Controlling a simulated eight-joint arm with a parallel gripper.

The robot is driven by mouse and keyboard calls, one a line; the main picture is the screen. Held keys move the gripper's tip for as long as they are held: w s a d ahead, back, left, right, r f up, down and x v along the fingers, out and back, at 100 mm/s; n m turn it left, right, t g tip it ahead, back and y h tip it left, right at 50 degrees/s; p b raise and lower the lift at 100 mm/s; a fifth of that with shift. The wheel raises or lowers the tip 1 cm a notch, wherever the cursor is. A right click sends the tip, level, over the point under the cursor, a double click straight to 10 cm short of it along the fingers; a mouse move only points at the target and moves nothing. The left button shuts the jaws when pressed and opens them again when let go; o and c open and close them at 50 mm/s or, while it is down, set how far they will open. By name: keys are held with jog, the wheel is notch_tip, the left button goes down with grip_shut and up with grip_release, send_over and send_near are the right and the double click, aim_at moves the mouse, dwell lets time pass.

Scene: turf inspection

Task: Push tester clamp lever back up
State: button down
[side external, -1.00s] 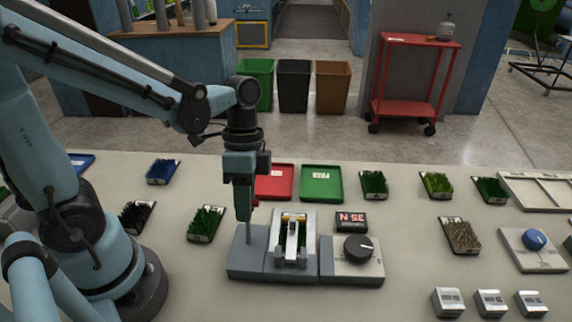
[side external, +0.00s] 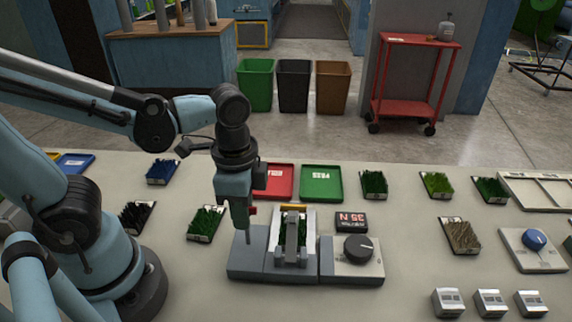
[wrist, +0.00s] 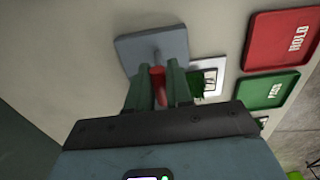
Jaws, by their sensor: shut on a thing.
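The tester (side external: 277,262) is a grey unit on the table, with a clamp bar (side external: 292,240) over a strip of green turf. The clamp lever has a red grip (wrist: 158,84), which shows between my two green fingers in the wrist view. My gripper (wrist: 158,80) is shut on this red grip. In the side view my gripper (side external: 243,222) hangs tilted over the left part of the tester, and only a bit of red shows beside it. The lever's lower part is mostly hidden by my fingers.
A dial box (side external: 352,262) and a small display (side external: 351,222) reading "35 N" sit right of the clamp. A red tray (side external: 274,182) and a green tray (side external: 322,184) lie behind. Turf samples are spread around; one (side external: 206,223) is close on the left.

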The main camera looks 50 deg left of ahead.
jog(key=s+d+t+y, duration=0.2)
jog(key=t+y, duration=0.1)
jog(key=shift+s+d+f, duration=0.15)
jog(key=shift+d+f, duration=0.05)
jog(key=shift+d, duration=0.05)
jog(key=shift+s+d+f, duration=0.35)
jog(key=shift+s+d, duration=0.2)
jog(key=shift+s, duration=0.05)
jog(key=shift+f, duration=0.1)
jog(key=c, duration=1.2)
grip_release()
jog(key=v, duration=1.2)
